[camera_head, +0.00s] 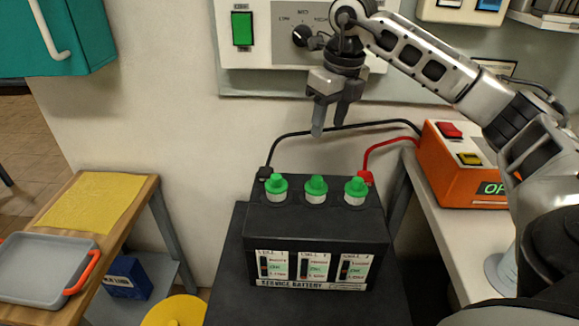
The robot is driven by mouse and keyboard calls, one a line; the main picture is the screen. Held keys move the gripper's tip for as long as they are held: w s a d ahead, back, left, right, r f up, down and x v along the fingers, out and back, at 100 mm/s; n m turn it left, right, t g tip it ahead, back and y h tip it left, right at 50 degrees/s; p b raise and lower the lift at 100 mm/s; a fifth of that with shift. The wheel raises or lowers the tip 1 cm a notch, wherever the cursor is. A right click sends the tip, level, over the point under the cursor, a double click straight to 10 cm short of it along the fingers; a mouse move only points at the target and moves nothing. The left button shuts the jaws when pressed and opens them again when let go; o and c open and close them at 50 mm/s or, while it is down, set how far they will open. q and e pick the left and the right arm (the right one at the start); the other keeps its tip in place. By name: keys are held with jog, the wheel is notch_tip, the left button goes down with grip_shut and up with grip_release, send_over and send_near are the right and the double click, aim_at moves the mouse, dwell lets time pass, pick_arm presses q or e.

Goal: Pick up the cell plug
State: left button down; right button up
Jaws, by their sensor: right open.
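Three green cell plugs with white collars sit in a row on top of the black service battery (316,222): a left plug (276,184), a middle plug (316,186) and a right plug (356,187). Each stands upright in the battery's top. My right gripper (328,122) hangs above the battery, fingers pointing down, open and empty. It is apart from the plugs, higher up in the picture and roughly over the middle one. My left gripper is not in view.
A black and a red cable run from the battery to an orange charger (462,165) on the right bench. A wall panel (265,50) is behind my gripper. At left, a wooden bench holds a yellow cloth (97,202) and a grey tray (45,268).

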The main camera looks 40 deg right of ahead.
send_near(318, 178)
jog(key=f, duration=0.3)
jog(key=shift+w+d+f, duration=0.25)
jog(key=shift+d, duration=0.1)
jog(key=shift+w+a+f, duration=0.1)
jog(key=shift+f, duration=0.4)
jog(key=f, duration=0.3)
jog(key=f+p, duration=0.1)
jog(key=shift+w+a+f, duration=0.15)
jog(key=shift+w+a, duration=0.15)
jog(key=shift+w, duration=0.05)
jog(key=shift+f, duration=0.25)
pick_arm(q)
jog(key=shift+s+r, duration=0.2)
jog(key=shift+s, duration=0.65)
pick_arm(e)
grip_shut()
